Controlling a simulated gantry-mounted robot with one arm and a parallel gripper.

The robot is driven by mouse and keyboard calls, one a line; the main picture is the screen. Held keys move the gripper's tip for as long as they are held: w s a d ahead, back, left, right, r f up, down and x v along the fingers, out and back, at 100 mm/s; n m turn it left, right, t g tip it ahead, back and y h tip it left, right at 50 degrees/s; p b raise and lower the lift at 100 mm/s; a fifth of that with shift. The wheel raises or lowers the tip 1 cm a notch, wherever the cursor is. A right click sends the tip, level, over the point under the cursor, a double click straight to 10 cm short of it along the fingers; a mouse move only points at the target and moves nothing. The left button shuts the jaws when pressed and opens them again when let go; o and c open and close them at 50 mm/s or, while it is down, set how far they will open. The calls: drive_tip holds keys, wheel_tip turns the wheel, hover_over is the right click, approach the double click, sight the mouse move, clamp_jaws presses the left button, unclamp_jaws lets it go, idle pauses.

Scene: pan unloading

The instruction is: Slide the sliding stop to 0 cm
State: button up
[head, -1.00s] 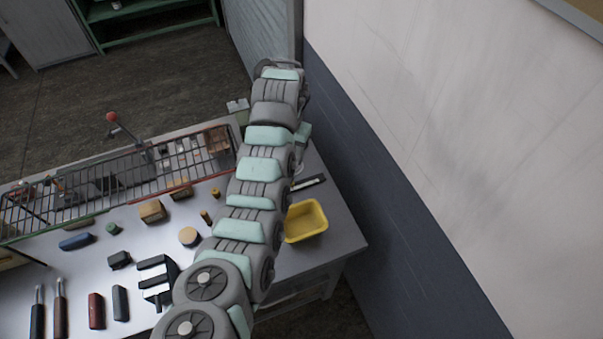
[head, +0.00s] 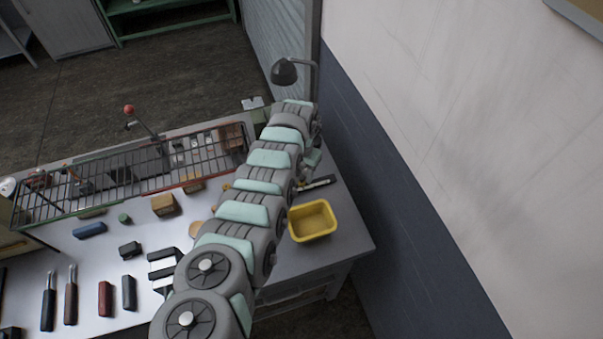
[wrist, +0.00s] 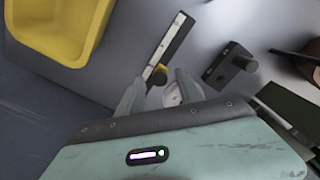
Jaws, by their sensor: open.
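A narrow rail with a white scale strip and a dark edge (wrist: 172,40) lies on the table in the wrist view. The scale's numbers are too small to read. In the head view the dark rail (head: 318,186) shows just right of my arm, which hides most of the gripper.
A yellow bin (head: 313,221) stands close to the rail, near the table's right edge and the wall. A dark block with a round knob (wrist: 230,66) lies on the rail's other side. A wire rack (head: 130,172), lamp (head: 285,71) and several blocks and tools are around.

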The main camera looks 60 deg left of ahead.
clamp_jaws()
idle(0.5)
idle(1.0)
